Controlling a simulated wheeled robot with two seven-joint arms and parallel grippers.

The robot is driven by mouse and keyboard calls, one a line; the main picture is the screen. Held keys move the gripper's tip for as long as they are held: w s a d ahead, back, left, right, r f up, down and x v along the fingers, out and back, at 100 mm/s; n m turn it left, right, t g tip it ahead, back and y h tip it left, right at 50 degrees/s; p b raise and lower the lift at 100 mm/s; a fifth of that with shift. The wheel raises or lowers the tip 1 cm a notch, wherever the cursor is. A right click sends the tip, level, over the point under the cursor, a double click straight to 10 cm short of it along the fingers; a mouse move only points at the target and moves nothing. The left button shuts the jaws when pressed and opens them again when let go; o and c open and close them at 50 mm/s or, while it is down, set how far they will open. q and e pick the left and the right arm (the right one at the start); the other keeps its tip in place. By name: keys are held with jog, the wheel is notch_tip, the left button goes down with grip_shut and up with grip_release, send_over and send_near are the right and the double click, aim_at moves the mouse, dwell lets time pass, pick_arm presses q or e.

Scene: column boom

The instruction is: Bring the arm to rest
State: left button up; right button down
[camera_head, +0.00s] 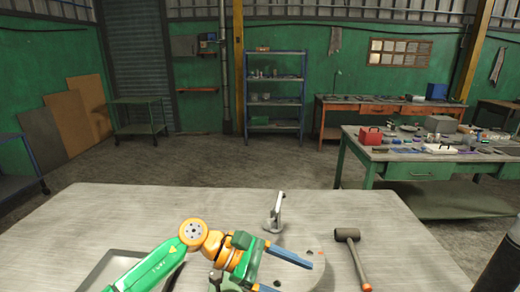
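My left arm comes in from the lower left, green with orange joints. Its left gripper (295,278) has two blue fingers spread apart over a pale round plate (314,257) on the workbench (130,215). Nothing shows clearly between the fingers. A small grey metal piece (276,216) stands just behind the gripper, with a wide foot and a slanted upright. I cannot tell whether it belongs to the round plate. The gripper hides much of the plate and whatever stands on it, so I cannot make out the boom arm. My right gripper is not in view.
A mallet (347,236) with an orange-ended handle lies right of the plate. A grey tray (117,265) lies at the front left, partly behind my arm. A dark cylinder (503,258) stands at the right edge. The bench's back left is clear.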

pick_arm(q)
jog(key=w+d+r+n+t+h, duration=0.2)
jog(key=d+r+n+t+h, duration=0.35)
jog(key=n, duration=0.65)
jog(key=w+a+n+t+y, duration=0.2)
jog(key=w+a+n+t, duration=0.35)
jog(key=n+t, duration=0.7)
jog(key=s+a+f+n+g+y, duration=0.1)
jog(key=s+a+f+n+y, duration=0.1)
jog(key=a+f+n+y, duration=0.85)
jog(key=s+a+f+n+g+y, duration=0.15)
jog(key=a+f+n+y, duration=0.45)
jog(key=n, duration=0.7)
jog(key=s+a+f+n+g, duration=0.3)
jog(key=s+f+n+g, duration=0.2)
jog(key=s, duration=0.6)
jog(key=s+a+f+n+g, duration=0.4)
jog(key=s+f+g, duration=0.1)
jog(key=s, duration=0.6)
notch_tip(320, 180, down, 22)
jog(key=s+g+b, duration=0.1)
jog(key=s+b, duration=0.1)
jog(key=b, duration=0.4)
jog(key=s+a+f+g+b, duration=0.1)
jog(key=s+f+b, duration=0.3)
jog(key=s+f, duration=0.8)
notch_tip(320, 180, down, 4)
jog(key=shift+s+a+r, duration=0.2)
jog(key=shift+s+a, duration=0.1)
jog(key=shift+a, duration=0.2)
